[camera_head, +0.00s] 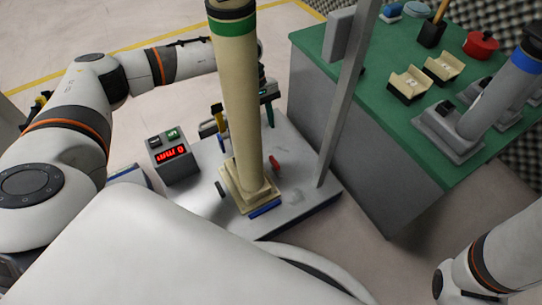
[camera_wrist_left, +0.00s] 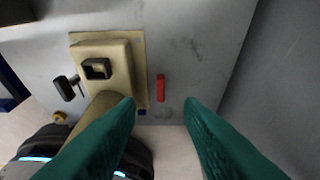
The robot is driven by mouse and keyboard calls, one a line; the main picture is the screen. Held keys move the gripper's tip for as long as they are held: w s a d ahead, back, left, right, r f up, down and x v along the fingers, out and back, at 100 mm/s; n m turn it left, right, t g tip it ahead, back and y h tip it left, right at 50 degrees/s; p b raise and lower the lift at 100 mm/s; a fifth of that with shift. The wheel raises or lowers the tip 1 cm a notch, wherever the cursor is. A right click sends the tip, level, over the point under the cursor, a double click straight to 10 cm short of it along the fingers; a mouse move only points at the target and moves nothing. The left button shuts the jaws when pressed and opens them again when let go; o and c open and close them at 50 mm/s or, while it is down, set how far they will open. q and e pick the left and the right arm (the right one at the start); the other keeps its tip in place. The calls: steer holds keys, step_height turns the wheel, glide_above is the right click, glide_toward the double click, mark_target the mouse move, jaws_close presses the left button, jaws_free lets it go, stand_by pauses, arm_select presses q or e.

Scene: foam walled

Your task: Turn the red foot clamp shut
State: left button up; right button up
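The red foot clamp (camera_head: 274,165) is a small red lever on the grey plate (camera_head: 300,205), just right of the square foot of a tall beige column (camera_head: 238,100). In the left wrist view the red clamp (camera_wrist_left: 160,88) lies parallel to the edge of the foot (camera_wrist_left: 112,65), beside it. My left gripper (camera_head: 268,97) is partly hidden behind the column, above the plate. In the left wrist view its two green fingers (camera_wrist_left: 160,108) are wide apart and empty, with the clamp ahead between them. My right arm shows at bottom right, its gripper out of view.
A black clamp (camera_head: 220,189) is on the foot's other side. A box with a red display (camera_head: 174,155) stands left. A grey upright post (camera_head: 345,100) rises at the plate's right. A green-topped bench (camera_head: 385,115) with several items stands beyond it.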

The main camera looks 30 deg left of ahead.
mark_target(272, 157)
arm_select(q)
steer(key=b+x, duration=0.6)
steer(key=x, duration=0.5)
steer(key=shift+r, duration=0.1)
steer(key=shift+c, duration=0.4)
jaws_close()
